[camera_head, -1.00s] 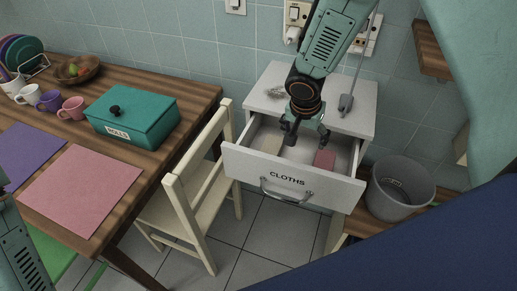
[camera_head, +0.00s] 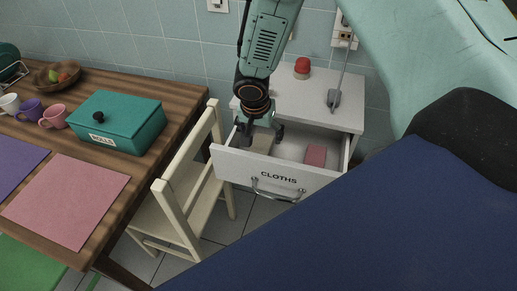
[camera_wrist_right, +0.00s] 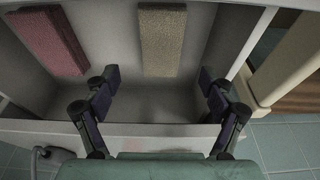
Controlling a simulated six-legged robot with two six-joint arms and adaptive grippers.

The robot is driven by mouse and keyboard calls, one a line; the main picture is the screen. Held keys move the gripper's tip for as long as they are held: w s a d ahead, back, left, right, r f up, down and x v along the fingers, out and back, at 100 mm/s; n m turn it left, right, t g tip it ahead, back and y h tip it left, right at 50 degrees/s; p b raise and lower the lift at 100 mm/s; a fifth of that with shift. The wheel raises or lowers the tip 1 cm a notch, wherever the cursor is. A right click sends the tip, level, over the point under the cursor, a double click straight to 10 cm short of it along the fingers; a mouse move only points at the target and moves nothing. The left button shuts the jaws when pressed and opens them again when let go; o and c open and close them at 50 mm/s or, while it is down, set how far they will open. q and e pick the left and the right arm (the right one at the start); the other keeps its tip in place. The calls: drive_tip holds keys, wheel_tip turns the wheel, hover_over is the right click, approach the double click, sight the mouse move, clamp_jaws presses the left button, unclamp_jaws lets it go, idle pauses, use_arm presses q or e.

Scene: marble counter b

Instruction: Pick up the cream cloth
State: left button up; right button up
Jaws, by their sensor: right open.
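The cream cloth (camera_wrist_right: 162,40) is a folded strip lying in the open drawer, seen in the right wrist view. In the head view the cream cloth (camera_head: 262,143) is partly hidden behind my right gripper. My right gripper (camera_head: 261,143) is open, above the left part of the drawer. In the right wrist view its two fingers (camera_wrist_right: 160,85) are spread, with the cloth ahead and roughly between them, apart from both. The drawer front (camera_head: 225,163) is labelled CLOTHS. My left gripper is not in view.
A pink-red cloth (camera_head: 315,155) lies in the drawer, right of the cream one. The cream chair (camera_head: 172,190) stands close left of the drawer. A red-topped object (camera_head: 302,68) and a grey item (camera_head: 334,97) are on the cabinet top. A teal ROLLS box (camera_head: 120,120) sits on the table.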

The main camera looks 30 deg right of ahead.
sight(261, 146)
drive_tip(key=shift+d+f, duration=0.2)
drive_tip(key=shift+f, duration=0.35)
drive_tip(key=x, duration=0.3)
drive_tip(key=shift+a+f, duration=0.3)
drive_tip(key=shift+f, duration=0.15)
drive_tip(key=shift+w+d+f, duration=0.2)
drive_tip(key=shift+d+f, duration=0.05)
drive_tip(key=shift+f, duration=0.15)
drive_tip(key=shift+s+r, duration=0.1)
drive_tip(key=shift+a, duration=0.2)
drive_tip(key=c, duration=0.3)
drive_tip(key=shift+d, duration=0.15)
drive_tip(key=c, duration=0.9)
